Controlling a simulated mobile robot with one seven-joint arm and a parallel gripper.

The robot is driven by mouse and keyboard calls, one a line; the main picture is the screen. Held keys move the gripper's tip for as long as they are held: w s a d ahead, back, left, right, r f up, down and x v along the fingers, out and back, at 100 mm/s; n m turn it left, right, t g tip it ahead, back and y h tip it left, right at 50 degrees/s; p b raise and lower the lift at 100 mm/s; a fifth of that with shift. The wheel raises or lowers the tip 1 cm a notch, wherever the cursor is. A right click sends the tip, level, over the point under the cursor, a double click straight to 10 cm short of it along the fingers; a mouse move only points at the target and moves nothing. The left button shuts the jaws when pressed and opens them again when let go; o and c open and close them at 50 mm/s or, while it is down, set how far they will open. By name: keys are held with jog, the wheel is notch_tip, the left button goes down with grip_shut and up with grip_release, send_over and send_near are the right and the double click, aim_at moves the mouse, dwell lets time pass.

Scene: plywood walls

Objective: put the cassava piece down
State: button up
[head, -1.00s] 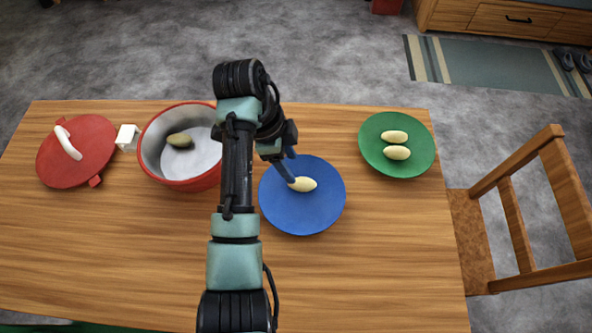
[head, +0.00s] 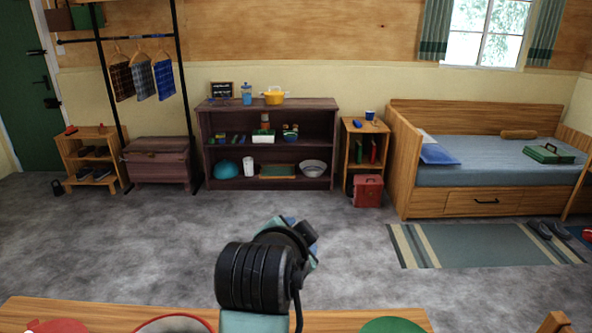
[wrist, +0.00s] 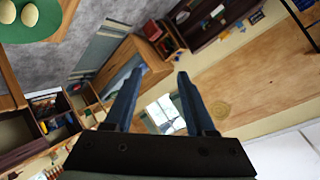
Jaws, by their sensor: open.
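My gripper (wrist: 160,72) is open in the wrist view, with nothing between its two blue fingers. It is raised and faces out across the room. Two pale cassava pieces, one at the corner (wrist: 7,12) and one beside it (wrist: 29,14), lie on the green plate (wrist: 48,22) at the upper left of the wrist view. In the head view only the far edge of the green plate (head: 393,325) shows. The blue plate and the piece on it are out of view in both current views.
The table's far edge (head: 120,309) runs along the bottom of the head view, with the red pot rim (head: 172,322) and red lid (head: 57,326) cut off there. A dark shelf (head: 270,150) and a bed (head: 490,170) stand beyond open grey floor.

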jog(key=s+r+n+t, duration=0.3)
jog(key=r+t, duration=0.2)
jog(key=r, duration=0.6)
jog(key=s+r+n+t, duration=0.3)
jog(key=r+t, duration=0.1)
jog(key=r, duration=0.7)
jog(key=s+r+n+t+y, duration=0.2)
jog(key=s+r+n+t, duration=0.3)
jog(key=s+r, duration=0.8)
jog(key=shift+s+a+t, duration=0.25)
jog(key=shift+t, duration=0.65)
